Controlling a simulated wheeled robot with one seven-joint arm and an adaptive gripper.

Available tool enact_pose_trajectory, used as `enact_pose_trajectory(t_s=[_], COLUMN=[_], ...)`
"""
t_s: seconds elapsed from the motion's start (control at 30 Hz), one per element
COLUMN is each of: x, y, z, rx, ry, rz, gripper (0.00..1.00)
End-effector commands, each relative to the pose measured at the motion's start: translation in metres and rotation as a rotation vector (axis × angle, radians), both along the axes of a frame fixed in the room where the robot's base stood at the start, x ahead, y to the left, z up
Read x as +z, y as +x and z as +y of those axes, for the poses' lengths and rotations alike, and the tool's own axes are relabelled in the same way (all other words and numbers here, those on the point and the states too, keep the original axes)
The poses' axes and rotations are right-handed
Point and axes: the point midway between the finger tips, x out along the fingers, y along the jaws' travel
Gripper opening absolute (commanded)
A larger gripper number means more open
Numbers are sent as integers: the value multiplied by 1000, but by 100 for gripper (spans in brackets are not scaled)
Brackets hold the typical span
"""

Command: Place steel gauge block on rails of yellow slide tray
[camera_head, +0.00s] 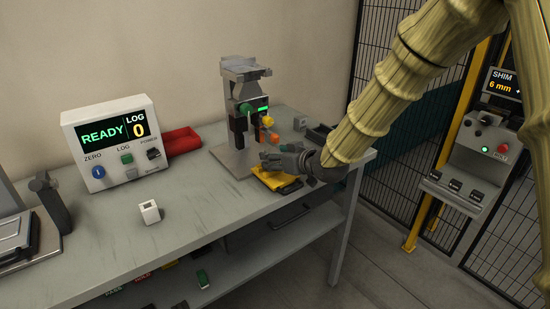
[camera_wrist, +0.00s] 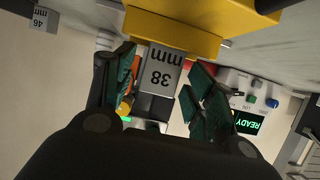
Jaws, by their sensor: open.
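The steel gauge block, marked 38 mm (camera_wrist: 160,72), sits right against the yellow slide tray (camera_wrist: 172,30) in the upside-down wrist view. It lies between the fingers of my gripper (camera_wrist: 162,100), which are open with a gap on each side of it. In the head view, my gripper (camera_head: 285,162) is low over the yellow tray (camera_head: 275,181) at the foot of the grey clamp stand (camera_head: 232,155). The gripper hides the block there. The rails under the block are hidden, so its exact seating cannot be told.
A block marked 46 mm (camera_wrist: 40,18) stands off to one side in the wrist view. The READY display box (camera_head: 112,142), a red bin (camera_head: 181,141) and a small white block (camera_head: 149,211) are on the bench. The front middle of the bench (camera_head: 205,215) is clear.

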Motion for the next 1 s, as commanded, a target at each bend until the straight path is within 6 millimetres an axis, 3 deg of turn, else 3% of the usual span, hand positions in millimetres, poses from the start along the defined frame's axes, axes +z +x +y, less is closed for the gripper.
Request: enact_pose_trajectory(t_s=[0.5, 0.73, 1.0], x=[34, 42, 42], y=[-64, -79, -82], z=[-47, -59, -61], rx=[-1, -1, -1], ry=[2, 1, 0], rz=[-1, -2, 0], gripper=[55, 55, 55])
